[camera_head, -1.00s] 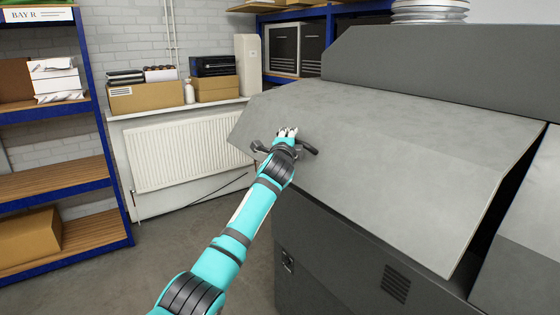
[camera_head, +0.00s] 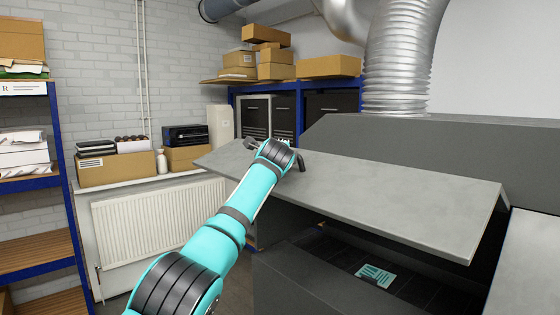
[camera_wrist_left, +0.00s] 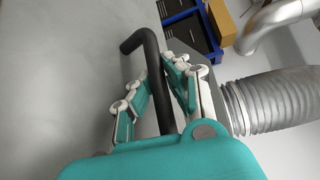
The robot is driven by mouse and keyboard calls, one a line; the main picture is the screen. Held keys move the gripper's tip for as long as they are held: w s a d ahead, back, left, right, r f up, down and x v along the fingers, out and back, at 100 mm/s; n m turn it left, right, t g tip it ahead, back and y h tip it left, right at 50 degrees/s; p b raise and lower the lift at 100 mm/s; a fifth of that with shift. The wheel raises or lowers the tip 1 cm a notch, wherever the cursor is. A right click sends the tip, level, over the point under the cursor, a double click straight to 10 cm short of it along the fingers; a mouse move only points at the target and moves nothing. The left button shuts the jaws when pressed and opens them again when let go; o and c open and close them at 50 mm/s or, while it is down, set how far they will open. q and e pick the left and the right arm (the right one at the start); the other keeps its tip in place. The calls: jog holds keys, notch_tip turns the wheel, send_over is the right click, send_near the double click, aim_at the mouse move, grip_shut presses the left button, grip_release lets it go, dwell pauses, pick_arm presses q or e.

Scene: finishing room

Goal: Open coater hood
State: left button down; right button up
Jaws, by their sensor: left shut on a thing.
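The coater hood (camera_head: 400,190) is a large grey panel on the dark grey coater (camera_head: 300,285). It is tilted up, and a dark gap shows beneath its front edge. My left gripper (camera_wrist_left: 158,88) is shut on the black bar handle (camera_wrist_left: 150,60) of the hood. In the head view the handle (camera_head: 300,162) sticks out beside my wrist, and my arm hides most of the gripper. Inside the opening a teal and white label (camera_head: 375,275) shows on a dark surface. My right gripper is in neither view.
A blue shelf unit (camera_head: 62,180) stands at the left, and a white radiator (camera_head: 160,230) is on the wall below a ledge with boxes. A silver duct (camera_head: 400,60) rises behind the coater. Cardboard boxes (camera_head: 330,66) sit on the back cabinets.

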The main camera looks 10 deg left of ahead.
pick_arm(q)
jog(key=shift+w+r, duration=0.15)
jog(key=shift+r, duration=0.55)
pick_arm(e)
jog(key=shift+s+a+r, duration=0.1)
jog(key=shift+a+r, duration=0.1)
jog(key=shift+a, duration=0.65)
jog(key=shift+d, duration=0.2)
pick_arm(q)
jog(key=c, duration=1.6)
grip_release()
jog(key=o, duration=0.3)
jog(key=shift+s+a, duration=0.2)
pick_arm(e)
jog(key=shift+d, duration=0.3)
pick_arm(q)
jog(key=shift+d, duration=0.25)
